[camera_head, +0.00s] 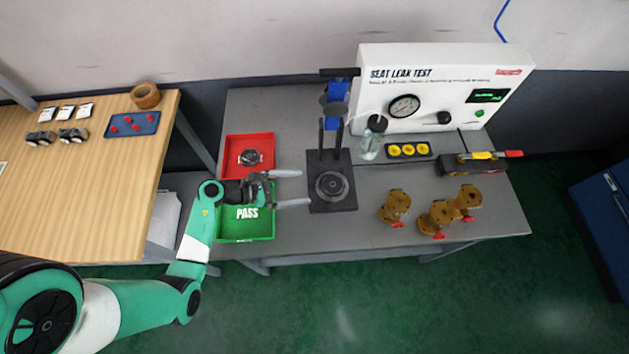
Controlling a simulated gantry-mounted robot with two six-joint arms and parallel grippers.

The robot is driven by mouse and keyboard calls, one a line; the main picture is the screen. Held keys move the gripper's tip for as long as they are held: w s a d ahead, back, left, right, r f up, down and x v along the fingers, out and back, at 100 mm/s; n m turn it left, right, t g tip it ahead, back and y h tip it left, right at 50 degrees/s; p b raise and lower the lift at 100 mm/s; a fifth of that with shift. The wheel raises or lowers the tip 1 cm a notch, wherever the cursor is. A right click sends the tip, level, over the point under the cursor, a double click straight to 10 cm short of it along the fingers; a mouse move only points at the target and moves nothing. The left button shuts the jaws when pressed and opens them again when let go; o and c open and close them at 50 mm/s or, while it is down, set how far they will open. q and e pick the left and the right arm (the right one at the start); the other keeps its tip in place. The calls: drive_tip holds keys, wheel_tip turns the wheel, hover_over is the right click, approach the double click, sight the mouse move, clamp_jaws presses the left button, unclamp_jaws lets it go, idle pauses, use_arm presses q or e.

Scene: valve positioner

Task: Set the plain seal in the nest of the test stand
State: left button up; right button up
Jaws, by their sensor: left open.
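The test stand (318,203) is a dark base plate with two upright posts and a blue clamp head at the back. Its round nest (332,186) shows a dark, ring-shaped centre; I cannot tell whether a seal lies in it. A dark round part (250,157) lies in the red tray; I cannot tell whether it is the plain seal. My left gripper (303,188) is open, its fingers pointing right, just left of the stand. Nothing shows between its fingers. My right gripper is not in view.
The red tray (267,141) and green PASS tray (262,234) stand left of the stand. Brass valves (438,217) stand at the front right, a clear bottle (370,145) and yellow parts (408,150) behind. The white leak tester (440,75) closes off the back.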

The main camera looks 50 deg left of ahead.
use_arm(q)
drive_tip(key=shift+v, duration=0.8)
